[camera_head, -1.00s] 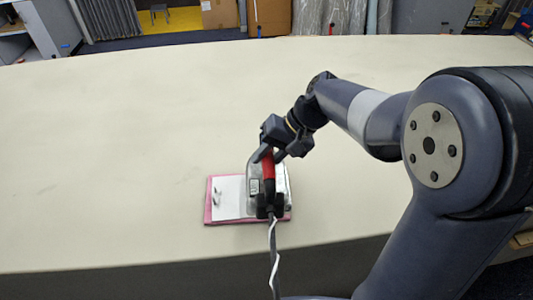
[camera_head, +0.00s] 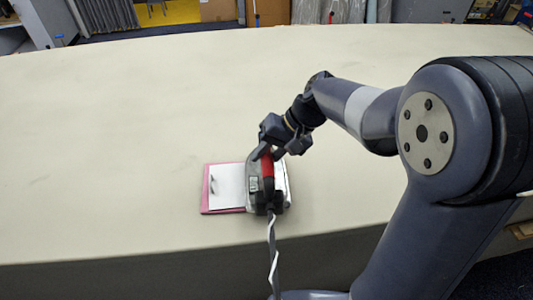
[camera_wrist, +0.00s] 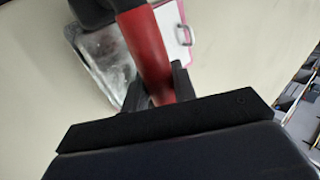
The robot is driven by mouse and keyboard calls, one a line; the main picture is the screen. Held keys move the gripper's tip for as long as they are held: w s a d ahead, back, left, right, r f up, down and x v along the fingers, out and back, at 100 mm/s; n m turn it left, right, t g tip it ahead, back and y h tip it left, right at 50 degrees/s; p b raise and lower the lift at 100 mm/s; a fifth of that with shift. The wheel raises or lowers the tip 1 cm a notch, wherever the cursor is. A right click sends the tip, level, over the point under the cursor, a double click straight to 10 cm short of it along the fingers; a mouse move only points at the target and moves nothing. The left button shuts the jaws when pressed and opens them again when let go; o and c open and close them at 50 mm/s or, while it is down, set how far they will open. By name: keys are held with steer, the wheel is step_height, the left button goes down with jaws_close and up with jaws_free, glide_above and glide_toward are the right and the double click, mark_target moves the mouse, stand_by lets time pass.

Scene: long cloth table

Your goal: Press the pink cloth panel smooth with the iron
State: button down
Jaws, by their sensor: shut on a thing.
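My gripper (camera_head: 268,155) is shut on the red handle of the iron (camera_head: 267,182). The iron has a grey metal body and a dark heel, and a cord runs from it toward the near table edge. It stands over the right part of a white sheet (camera_head: 228,185) that lies on the pink cloth panel (camera_head: 222,211). In the wrist view the red handle (camera_wrist: 150,50) sits between my fingers (camera_wrist: 155,92). Whether the iron's sole touches the sheet cannot be told.
The long pale table (camera_head: 120,130) is otherwise clear. Its near edge is close below the panel. The cord (camera_head: 272,250) hangs over that edge.

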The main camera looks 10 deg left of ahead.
steer(key=shift+f+b, duration=0.6)
stand_by(0.4)
steer(key=shift+s+f, duration=0.1)
steer(key=shift+f, duration=0.1)
stand_by(1.7)
steer(key=shift+r, duration=0.15)
step_height(320, 180, up, 4)
steer(key=p, duration=0.3)
steer(key=shift+r, duration=0.15)
steer(key=shift+r+p, duration=1.15)
steer(key=shift+r, duration=0.25)
step_height(320, 180, up, 6)
steer(key=p, duration=0.4)
